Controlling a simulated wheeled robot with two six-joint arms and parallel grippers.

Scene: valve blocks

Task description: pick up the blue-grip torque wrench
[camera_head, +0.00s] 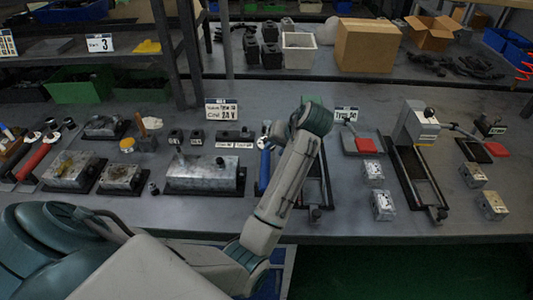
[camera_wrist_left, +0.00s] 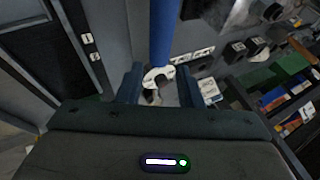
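The blue-grip torque wrench (camera_head: 264,168) lies on the bench just left of my arm, its blue grip toward the front edge. Its far end is partly hidden by my left gripper (camera_head: 276,132). In the left wrist view the blue grip (camera_wrist_left: 163,35) runs up the picture, and a pale metal end (camera_wrist_left: 158,75) shows between the fingers. My left gripper (camera_wrist_left: 160,86) is open, a finger on each side of the wrench with visible gaps. I cannot tell how far above the wrench the fingers are. My right gripper is not in view.
A metal valve block (camera_head: 203,174) on a dark base stands left of the wrench. A dark rail fixture (camera_head: 318,180) lies right of it, partly behind my arm. A red-grip tool (camera_head: 36,157) lies far left. Small metal blocks (camera_head: 383,205) stand to the right.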

